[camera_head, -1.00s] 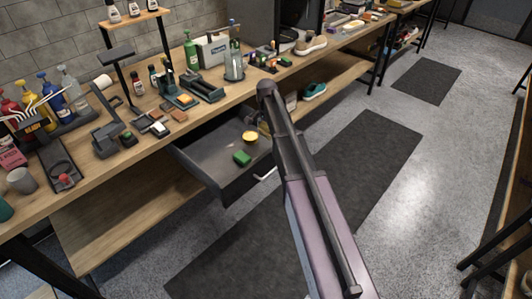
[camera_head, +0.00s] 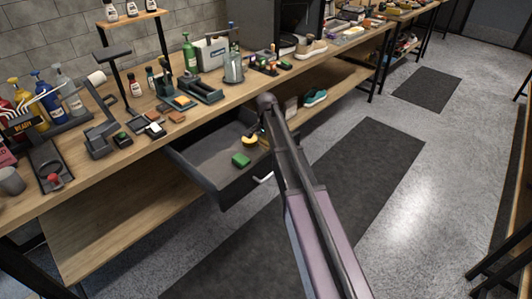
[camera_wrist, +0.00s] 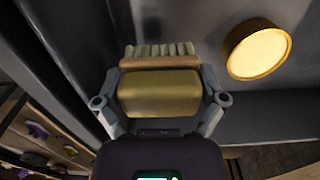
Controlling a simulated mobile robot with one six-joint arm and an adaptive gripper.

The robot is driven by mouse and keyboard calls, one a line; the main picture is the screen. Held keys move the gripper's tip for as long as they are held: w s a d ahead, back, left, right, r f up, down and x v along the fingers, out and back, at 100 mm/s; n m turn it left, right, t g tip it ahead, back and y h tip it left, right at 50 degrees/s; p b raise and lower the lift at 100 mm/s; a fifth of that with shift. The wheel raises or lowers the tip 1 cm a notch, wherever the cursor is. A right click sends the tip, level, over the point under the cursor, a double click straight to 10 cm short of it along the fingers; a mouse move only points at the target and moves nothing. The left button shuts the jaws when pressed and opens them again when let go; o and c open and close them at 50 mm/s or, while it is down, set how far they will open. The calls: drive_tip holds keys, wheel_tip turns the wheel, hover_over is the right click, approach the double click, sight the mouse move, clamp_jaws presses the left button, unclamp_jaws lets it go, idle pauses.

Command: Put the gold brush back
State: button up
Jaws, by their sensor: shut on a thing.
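In the wrist view the gold brush (camera_wrist: 158,94) sits between the two fingers of my gripper (camera_wrist: 160,78), which is shut on it. It has a gold body, a tan wooden band and pale bristles facing away from my palm. The brush is over or inside the open dark grey drawer (camera_wrist: 270,105); I cannot tell whether it touches the drawer. In the head view the drawer (camera_head: 200,163) is pulled out under the workbench. My arm hides most of the gripper and the brush there.
A round yellow tin (camera_wrist: 256,50) lies in the drawer beside the brush; it also shows in the head view (camera_head: 248,142). A green block (camera_head: 241,160) lies nearer the drawer front. The left part of the drawer floor is clear. The workbench above (camera_head: 115,165) is crowded with tools and bottles.

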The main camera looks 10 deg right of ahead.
sight(266, 150)
drive_tip(key=shift+f+b, duration=1.85)
drive_tip(key=shift+f, duration=0.05)
drive_tip(key=shift+f, duration=0.15)
drive_tip(key=o, duration=0.7)
drive_tip(key=shift+r, duration=0.2)
wheel_tip(266, 150, up, 12)
drive_tip(key=p, duration=1.2)
